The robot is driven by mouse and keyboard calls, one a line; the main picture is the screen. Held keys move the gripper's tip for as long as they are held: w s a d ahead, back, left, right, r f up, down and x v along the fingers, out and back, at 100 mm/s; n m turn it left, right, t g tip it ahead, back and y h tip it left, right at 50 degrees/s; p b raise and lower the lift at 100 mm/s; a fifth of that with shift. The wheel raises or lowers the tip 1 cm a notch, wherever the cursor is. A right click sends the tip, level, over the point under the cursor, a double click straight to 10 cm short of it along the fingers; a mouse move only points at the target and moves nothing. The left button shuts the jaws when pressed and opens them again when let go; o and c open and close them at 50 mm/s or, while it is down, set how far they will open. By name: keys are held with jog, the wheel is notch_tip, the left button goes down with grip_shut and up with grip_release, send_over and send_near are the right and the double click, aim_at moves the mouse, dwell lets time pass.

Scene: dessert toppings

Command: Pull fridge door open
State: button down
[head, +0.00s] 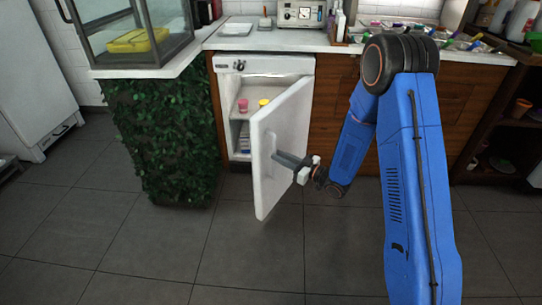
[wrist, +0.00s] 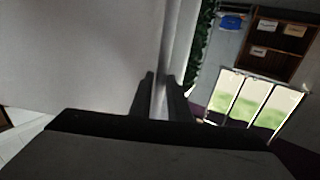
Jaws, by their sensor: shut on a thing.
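The white fridge door (head: 283,125) stands wide open, swung out toward me from its right side. The small white fridge (head: 265,65) is under the counter, its inside partly visible. My gripper (head: 280,159) is at the outer face of the door, near mid-height, shut on part of it. In the wrist view my gripper (wrist: 160,88) has its dark fingers on either side of a thin pale upright strip, beside the broad pale door face (wrist: 80,55). I cannot tell whether that strip is a handle or the door's edge.
Inside the fridge are a pink tub (head: 243,104) and a yellow one (head: 264,102). A leafy green panel (head: 160,135) stands left of the fridge, and wooden cabinets (head: 333,95) stand right. The tiled floor (head: 170,250) before the door is clear.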

jog(key=w+d+n+g+y, duration=0.1)
jog(key=d+n+g+y, duration=0.1)
jog(key=d, duration=2.8)
jog(key=shift+w+d+r+n+g, duration=0.15)
jog(key=shift+w+d+n+g, duration=0.35)
jog(key=shift+g, duration=0.7)
jog(key=shift+s+a, duration=0.1)
jog(key=shift+a, duration=0.15)
jog(key=c, duration=1.7)
grip_release()
jog(key=shift+a, duration=0.1)
jog(key=shift+s, duration=0.1)
jog(key=v, duration=1.7)
jog(key=shift+d+f, duration=0.25)
jog(key=shift+d, duration=0.05)
